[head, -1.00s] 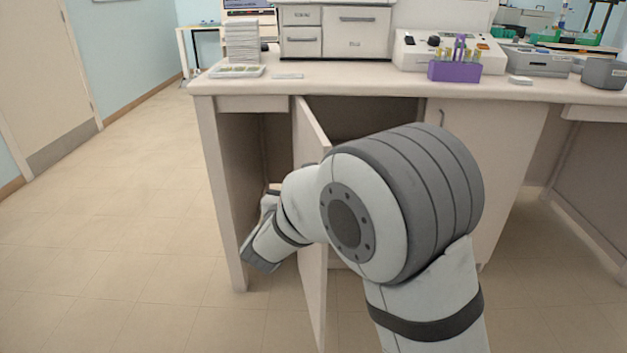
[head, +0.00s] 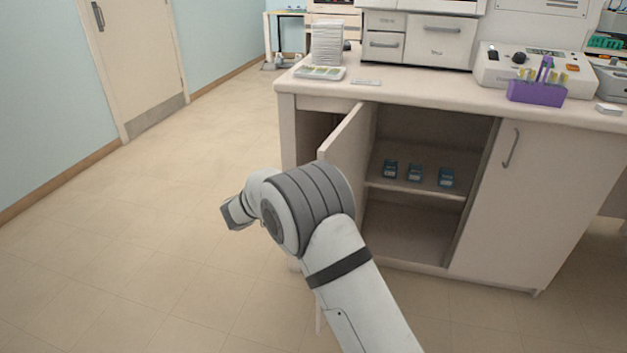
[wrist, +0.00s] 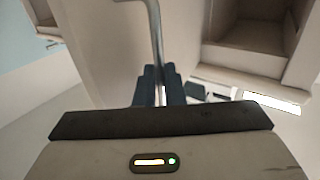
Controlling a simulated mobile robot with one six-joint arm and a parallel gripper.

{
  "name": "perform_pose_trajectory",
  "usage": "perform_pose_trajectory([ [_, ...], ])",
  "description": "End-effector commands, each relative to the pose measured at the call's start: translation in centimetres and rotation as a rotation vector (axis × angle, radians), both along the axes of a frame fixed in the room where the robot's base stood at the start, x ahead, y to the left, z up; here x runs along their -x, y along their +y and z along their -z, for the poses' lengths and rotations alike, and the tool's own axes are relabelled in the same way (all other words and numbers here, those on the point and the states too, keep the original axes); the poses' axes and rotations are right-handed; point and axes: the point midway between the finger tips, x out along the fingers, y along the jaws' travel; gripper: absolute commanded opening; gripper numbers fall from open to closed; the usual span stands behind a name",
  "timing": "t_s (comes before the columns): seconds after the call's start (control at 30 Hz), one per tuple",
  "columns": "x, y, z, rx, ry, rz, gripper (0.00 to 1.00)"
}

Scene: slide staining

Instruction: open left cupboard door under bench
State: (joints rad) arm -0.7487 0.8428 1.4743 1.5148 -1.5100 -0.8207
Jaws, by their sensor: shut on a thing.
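The left cupboard door (head: 349,138) under the bench stands swung out, seen nearly edge-on in the head view. Its lower part is hidden behind my arm. In the wrist view, the door's pale face (wrist: 105,40) carries a curved metal handle (wrist: 154,22). The dark blue fingers of my gripper (wrist: 158,88) are shut on the lower part of this handle. In the head view my fingers are hidden behind my arm. The open cupboard (head: 415,235) shows a shelf with three small dark blue boxes (head: 415,172).
The right cupboard door (head: 530,190) is closed, with its own handle (head: 511,148). On the bench top (head: 420,88) stand a slide tray (head: 320,73), a purple rack (head: 537,93) and lab machines. The floor (head: 130,230) to the left is clear. A room door (head: 135,60) is at the far left.

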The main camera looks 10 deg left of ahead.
Motion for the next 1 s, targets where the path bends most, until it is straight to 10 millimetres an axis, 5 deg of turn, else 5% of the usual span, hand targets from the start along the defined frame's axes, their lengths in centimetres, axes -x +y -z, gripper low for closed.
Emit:
perform_pose_trajectory([
  [0.4, -0.7, -1.2, 0.0, 0.002, 0.001, 0.024, 0.00],
  [0.43, -0.7, -1.2, 0.0, 0.002, 0.001, 0.025, 0.10],
  [0.7, -0.7, -1.4, 0.0, 0.001, 0.000, 0.027, 0.31],
  [1.0, -0.4, -1.0, 0.0, 0.000, 0.000, 0.026, 0.31],
])
